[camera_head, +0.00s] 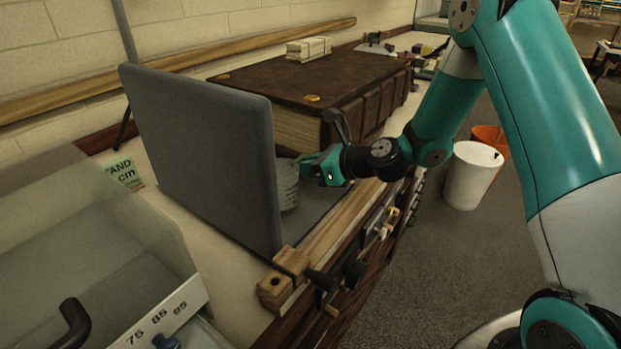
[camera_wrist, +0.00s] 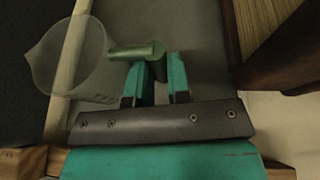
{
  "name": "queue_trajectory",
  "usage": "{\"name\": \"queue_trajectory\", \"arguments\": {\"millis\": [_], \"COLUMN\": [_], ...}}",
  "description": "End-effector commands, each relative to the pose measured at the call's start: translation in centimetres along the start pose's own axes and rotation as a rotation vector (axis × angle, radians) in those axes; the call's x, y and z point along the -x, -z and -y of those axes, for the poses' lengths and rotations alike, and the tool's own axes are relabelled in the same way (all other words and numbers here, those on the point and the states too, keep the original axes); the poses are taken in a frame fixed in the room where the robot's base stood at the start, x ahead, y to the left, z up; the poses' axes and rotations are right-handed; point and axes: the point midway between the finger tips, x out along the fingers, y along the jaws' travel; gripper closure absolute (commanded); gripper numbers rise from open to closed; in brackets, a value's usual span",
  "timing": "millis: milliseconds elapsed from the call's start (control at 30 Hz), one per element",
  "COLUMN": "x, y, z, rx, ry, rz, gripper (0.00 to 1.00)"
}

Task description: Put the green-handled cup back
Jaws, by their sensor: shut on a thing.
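The green-handled cup shows in the wrist view, with a translucent grey bowl (camera_wrist: 68,55) at the left and a green handle (camera_wrist: 138,51) reaching right to my fingers. My gripper (camera_wrist: 157,66) is shut on the handle near its right end. In the head view my gripper (camera_head: 312,166) is low over the bench, just right of the upright grey panel and in front of the thick brown book.
The upright grey panel (camera_head: 205,150) stands close left of my gripper. The large brown book (camera_head: 320,78) lies behind. Wooden blocks (camera_head: 283,275) sit at the bench's front edge. A white bin (camera_head: 470,178) stands on the floor.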

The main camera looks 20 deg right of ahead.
Motion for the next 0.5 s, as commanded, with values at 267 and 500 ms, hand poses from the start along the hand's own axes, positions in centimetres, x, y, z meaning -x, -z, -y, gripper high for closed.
{"name": "queue_trajectory", "arguments": {"millis": [267, 500], "x": [-1.0, -1.1], "y": [2.6, 2.9], "z": [0.1, 0.1], "rx": [0.0, -0.001], "ry": [0.001, 0.001], "rz": [0.0, -0.001], "gripper": [1.0, 1.0]}}
